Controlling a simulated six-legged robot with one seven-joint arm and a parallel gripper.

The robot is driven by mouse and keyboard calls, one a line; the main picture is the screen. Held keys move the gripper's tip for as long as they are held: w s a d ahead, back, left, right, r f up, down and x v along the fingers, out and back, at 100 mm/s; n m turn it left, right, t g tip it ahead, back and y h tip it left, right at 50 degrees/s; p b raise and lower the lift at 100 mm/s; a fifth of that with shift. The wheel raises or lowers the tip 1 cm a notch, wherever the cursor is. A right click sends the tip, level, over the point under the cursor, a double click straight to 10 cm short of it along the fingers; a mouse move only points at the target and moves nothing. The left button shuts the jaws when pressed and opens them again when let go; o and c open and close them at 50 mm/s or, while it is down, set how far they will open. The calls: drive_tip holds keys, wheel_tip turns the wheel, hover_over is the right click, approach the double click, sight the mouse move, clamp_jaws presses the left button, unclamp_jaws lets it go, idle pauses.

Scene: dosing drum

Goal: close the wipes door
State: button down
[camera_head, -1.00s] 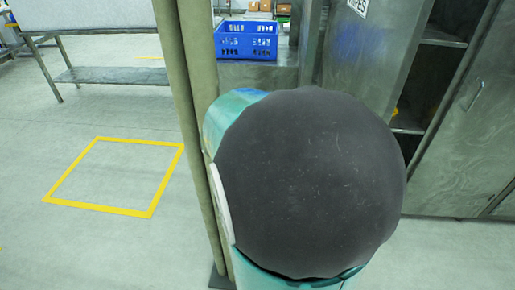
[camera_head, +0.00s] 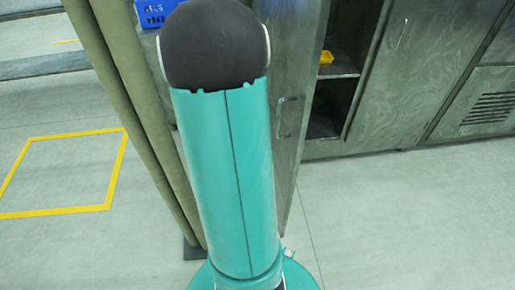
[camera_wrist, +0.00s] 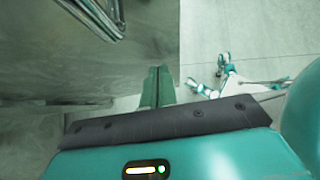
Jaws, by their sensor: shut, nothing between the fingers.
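The wipes door (camera_head: 300,85) is a grey metal panel with a bar handle (camera_head: 289,118). It stands swung open, seen nearly edge-on just right of my arm in the head view. The open cabinet compartment (camera_head: 325,125) shows to its right. In the wrist view, a grey metal panel (camera_wrist: 60,75), probably the door, fills the left, with a bar handle (camera_wrist: 98,18) at the top. My gripper (camera_wrist: 157,72) is shut and empty beside this panel's edge; I cannot tell whether it touches. In the head view my arm hides the gripper and part of the door.
A yellow item (camera_head: 327,57) lies on the cabinet shelf. A closed cabinet door (camera_head: 400,70) and a vented panel (camera_head: 490,108) stand further right. Beige posts (camera_head: 135,110) rise left of my arm. A blue crate (camera_head: 155,12) is behind. The floor at front right is clear.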

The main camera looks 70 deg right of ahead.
sight(290, 156)
drive_tip(key=s+d, duration=0.2)
drive_tip(key=s, duration=0.1)
drive_tip(key=shift+f, duration=0.1)
drive_tip(key=shift+s+d, duration=0.15)
drive_tip(key=shift+d, duration=0.1)
drive_tip(key=shift+s+d, duration=0.1)
